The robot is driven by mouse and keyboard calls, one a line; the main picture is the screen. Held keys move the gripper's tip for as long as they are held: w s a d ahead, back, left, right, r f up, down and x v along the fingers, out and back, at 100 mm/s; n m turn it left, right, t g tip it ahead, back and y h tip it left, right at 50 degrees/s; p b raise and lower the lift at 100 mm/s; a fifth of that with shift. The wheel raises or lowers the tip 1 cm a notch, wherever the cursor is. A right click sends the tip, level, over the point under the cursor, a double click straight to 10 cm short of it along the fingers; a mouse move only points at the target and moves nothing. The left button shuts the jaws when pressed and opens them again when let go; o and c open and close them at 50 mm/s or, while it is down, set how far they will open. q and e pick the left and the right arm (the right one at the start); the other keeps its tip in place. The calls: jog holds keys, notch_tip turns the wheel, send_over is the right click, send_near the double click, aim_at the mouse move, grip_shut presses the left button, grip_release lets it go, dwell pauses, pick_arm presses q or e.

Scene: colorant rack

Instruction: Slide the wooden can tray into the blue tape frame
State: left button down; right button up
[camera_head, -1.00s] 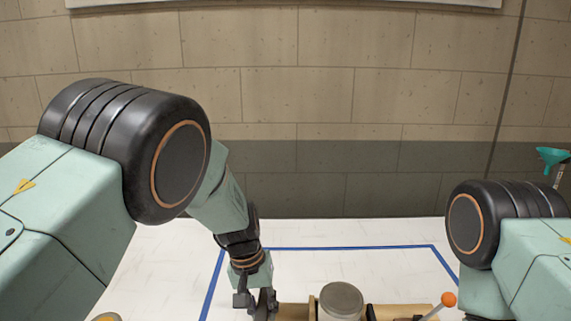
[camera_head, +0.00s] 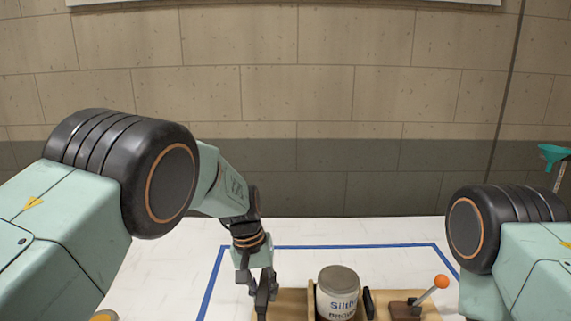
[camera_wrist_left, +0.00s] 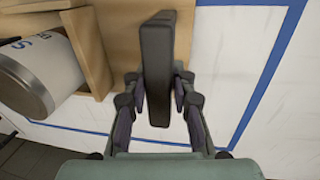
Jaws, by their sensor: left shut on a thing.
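The wooden can tray (camera_head: 292,300) lies at the bottom edge of the head view, its near part cut off. A white can with a grey lid (camera_head: 338,292) stands in it. My left gripper (camera_head: 263,300) is at the tray's left end. In the left wrist view, my left gripper (camera_wrist_left: 158,112) is shut on a dark upright handle (camera_wrist_left: 157,65) by the tray's wood (camera_wrist_left: 112,25). My right gripper is out of view.
A lever with an orange ball (camera_head: 441,281) on a brown base (camera_head: 404,310) and a black piece (camera_head: 369,303) sit right of the can. The white table (camera_head: 330,265) is clear between tray and far tape line.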

aim_at(263, 276)
pick_arm(q)
jog(key=shift+w+b, duration=0.85)
jog(key=shift+w, duration=0.65)
jog(key=c, duration=1)
grip_release()
